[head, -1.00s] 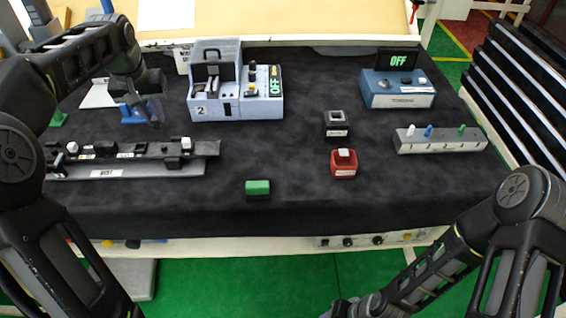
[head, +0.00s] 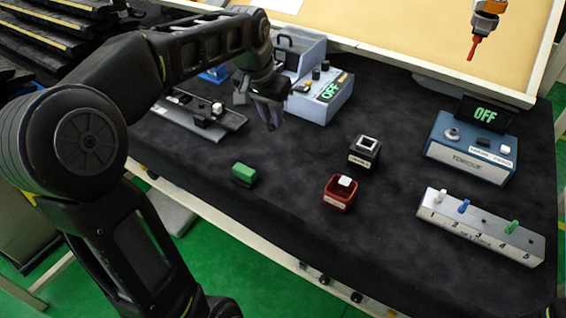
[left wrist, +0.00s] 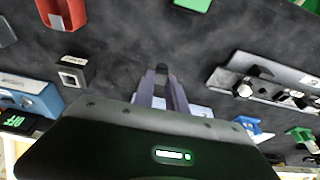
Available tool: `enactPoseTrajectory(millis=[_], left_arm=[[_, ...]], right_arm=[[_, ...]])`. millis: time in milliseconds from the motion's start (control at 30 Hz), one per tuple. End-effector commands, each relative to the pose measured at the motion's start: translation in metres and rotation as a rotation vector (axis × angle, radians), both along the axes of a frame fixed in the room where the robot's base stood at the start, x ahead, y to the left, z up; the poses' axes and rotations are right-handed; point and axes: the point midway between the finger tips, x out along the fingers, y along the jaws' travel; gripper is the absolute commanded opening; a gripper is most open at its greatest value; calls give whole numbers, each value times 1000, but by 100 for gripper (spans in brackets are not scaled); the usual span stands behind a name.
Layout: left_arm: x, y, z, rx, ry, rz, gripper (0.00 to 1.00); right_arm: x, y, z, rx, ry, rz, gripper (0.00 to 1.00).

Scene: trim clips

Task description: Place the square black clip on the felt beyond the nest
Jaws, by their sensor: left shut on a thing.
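My left gripper (head: 270,117) hangs over the black felt (head: 300,150), to the right of the nest and in front of the grey machine. In the left wrist view its fingers (left wrist: 162,84) are shut on a small dark piece (left wrist: 162,68), apparently the square black clip. It blends with the felt, so its outline and its height above the felt are unclear. The nest (head: 180,122) is a grey rail at the left, carrying dark pieces and a white one; it also shows in the left wrist view (left wrist: 225,80). My right gripper is out of view.
A green block (head: 243,174), a red holder (head: 337,197) with a white piece and a black square holder (head: 364,154) stand on the felt. A grey machine (head: 325,97), a blue torque box (head: 470,155) and a numbered peg rack (head: 480,232) flank them. Bare felt lies between.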

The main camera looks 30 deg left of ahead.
Motion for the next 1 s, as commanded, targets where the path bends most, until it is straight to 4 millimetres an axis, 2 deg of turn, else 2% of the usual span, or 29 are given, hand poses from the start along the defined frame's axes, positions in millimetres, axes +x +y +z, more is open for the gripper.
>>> enactPoseTrajectory(millis=[467,567,833,1000], left_arm=[[0,0,-1,-1,-7,-17,0],[0,0,-10,-1,-5,-16,0],[-1,0,-55,-1,-4,-17,0],[0,0,-63,0,-7,-17,0]], right_arm=[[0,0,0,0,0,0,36],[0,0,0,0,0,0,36],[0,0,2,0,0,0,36],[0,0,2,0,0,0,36]])
